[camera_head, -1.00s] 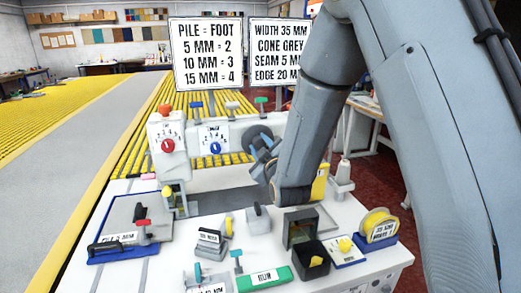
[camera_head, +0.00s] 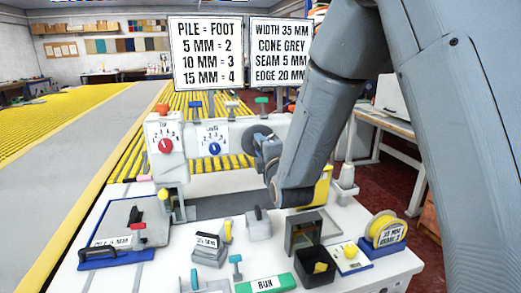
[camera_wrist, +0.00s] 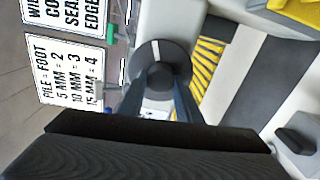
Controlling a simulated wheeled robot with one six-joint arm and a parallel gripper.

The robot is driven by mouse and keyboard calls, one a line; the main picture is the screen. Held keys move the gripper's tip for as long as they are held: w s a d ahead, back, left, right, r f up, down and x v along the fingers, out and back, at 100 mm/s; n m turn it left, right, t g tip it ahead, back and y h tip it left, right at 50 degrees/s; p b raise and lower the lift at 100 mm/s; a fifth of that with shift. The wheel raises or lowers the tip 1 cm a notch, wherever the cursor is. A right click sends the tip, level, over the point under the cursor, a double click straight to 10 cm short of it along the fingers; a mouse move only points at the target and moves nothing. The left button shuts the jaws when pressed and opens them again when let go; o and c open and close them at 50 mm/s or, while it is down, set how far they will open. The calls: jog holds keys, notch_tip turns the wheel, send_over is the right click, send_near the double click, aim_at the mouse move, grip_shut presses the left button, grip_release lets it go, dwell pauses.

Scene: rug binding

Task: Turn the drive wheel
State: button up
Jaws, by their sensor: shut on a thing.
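The drive wheel (camera_head: 254,133) is a dark round disc on the right end of the white sewing machine (camera_head: 285,133). In the wrist view the wheel (camera_wrist: 161,55) shows a pale mark near its centre. My gripper (camera_head: 263,150) is at the wheel, its fingers partly covering it in the head view. In the wrist view the two fingers of my gripper (camera_wrist: 167,84) reach onto the wheel's lower part and are shut on it. The exact contact is hard to make out.
The machine carries a red dial (camera_head: 166,146) and a blue dial (camera_head: 214,148). The white table holds a clamp board (camera_head: 125,228), a green RUN block (camera_head: 265,284), a dark open box (camera_head: 314,265) and a yellow tape reel (camera_head: 384,226). Signs (camera_head: 206,53) stand behind.

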jog(key=shift+f+n, duration=0.1)
jog(key=shift+n, duration=0.4)
jog(key=o, duration=1)
jog(key=shift+o, duration=0.2)
jog(key=b+v, duration=0.2)
jog(key=v, duration=0.5)
jog(key=shift+s, duration=0.4)
jog(key=shift+d, duration=0.15)
